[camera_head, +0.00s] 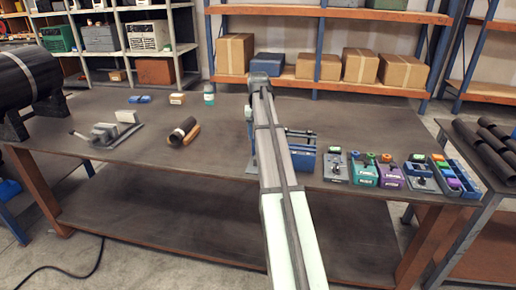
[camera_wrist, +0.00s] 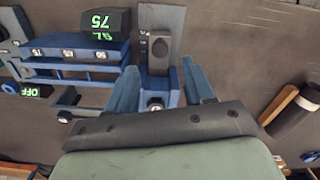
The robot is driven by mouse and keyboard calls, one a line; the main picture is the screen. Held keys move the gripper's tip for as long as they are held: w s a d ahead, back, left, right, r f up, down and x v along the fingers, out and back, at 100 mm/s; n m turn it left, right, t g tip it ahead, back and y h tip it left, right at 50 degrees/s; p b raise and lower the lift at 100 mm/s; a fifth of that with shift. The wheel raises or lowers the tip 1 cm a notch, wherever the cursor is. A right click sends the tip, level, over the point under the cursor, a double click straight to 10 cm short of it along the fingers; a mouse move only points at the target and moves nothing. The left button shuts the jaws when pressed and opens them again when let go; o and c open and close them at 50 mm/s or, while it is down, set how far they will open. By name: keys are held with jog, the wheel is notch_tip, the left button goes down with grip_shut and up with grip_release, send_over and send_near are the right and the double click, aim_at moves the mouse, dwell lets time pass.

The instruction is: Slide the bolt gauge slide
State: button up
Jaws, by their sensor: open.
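The bolt gauge (camera_head: 303,158) is a blue device on the workbench, partly hidden behind my arm in the head view. In the wrist view its blue body (camera_wrist: 75,50) lies at upper left, with a small marked scale and a dark block reading 75 in green. A blue slide block with a dark grey plate and black knob (camera_wrist: 159,46) stands at top centre. My gripper (camera_wrist: 160,68) is open, its two blue fingers apart on either side of the blue block. Whether they touch it I cannot tell. The fingers are hidden in the head view.
Several small coloured gauge units (camera_head: 390,172) stand to the right on the bench (camera_head: 225,115). A dark cylinder (camera_head: 182,130) with a wooden piece, a grey clamp-like fixture (camera_head: 105,132) and a bottle (camera_head: 209,93) are to the left. A large dark pipe (camera_head: 25,78) is at far left.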

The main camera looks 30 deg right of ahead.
notch_tip(320, 180, down, 7)
jog(key=shift+r, duration=0.1)
dwell(0.3)
jog(key=shift+c, duration=0.3)
grip_shut()
dwell(0.3)
